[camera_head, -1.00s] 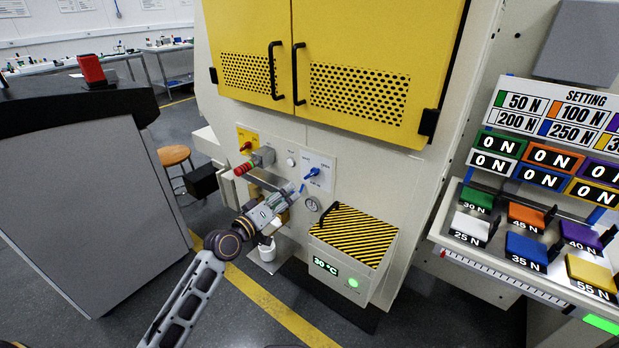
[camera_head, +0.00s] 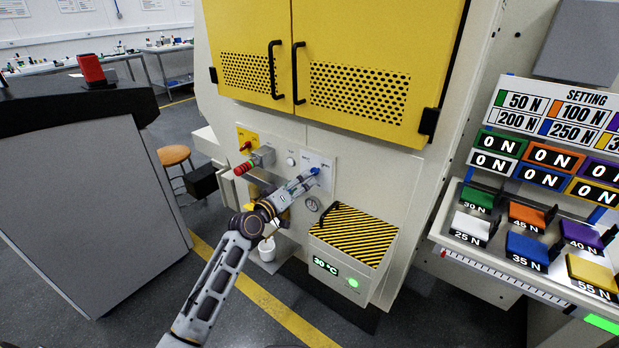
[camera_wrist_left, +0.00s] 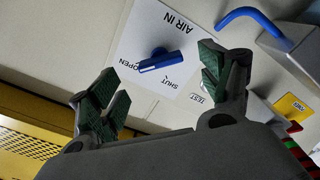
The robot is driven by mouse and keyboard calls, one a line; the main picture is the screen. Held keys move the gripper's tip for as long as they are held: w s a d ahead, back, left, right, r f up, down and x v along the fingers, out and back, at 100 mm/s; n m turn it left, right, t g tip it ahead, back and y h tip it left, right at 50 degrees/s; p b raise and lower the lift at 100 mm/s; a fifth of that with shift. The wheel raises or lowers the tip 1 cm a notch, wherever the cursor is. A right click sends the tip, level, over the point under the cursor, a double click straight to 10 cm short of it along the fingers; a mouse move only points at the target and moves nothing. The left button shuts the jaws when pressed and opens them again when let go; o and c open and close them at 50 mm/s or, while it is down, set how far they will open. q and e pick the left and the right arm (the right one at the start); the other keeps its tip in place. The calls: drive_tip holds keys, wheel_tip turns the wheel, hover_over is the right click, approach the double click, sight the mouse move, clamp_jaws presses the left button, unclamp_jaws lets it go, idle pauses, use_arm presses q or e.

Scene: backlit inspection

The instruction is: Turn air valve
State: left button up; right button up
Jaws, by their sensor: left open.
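The air valve is a small blue lever (camera_head: 315,171) on a white panel (camera_head: 326,183) on the machine front. In the left wrist view the blue lever (camera_wrist_left: 160,60) lies slightly tilted, with one end beside the OPEN label; SHUT is printed below it. That panel (camera_wrist_left: 178,35) also reads AIR IN. My left gripper (camera_head: 309,179) is at the panel, close to the lever. In the wrist view its green-padded fingers (camera_wrist_left: 165,76) are spread, one on each side of the lever and apart from it. My right gripper is in neither view.
A red-tipped grey fitting (camera_head: 256,161) projects left of the panel. Yellow doors (camera_head: 340,75) are above. The wrist view shows a bent blue bar (camera_wrist_left: 255,17) at upper right.

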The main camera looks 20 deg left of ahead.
use_arm(q)
drive_tip(key=x, duration=0.5)
drive_tip(key=shift+w+d, duration=0.1)
drive_tip(key=shift+w, duration=0.1)
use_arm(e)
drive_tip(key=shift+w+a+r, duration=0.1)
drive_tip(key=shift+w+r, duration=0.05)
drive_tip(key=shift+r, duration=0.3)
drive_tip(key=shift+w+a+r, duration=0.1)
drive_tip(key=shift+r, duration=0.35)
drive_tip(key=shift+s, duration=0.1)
use_arm(q)
drive_tip(key=c, duration=1)
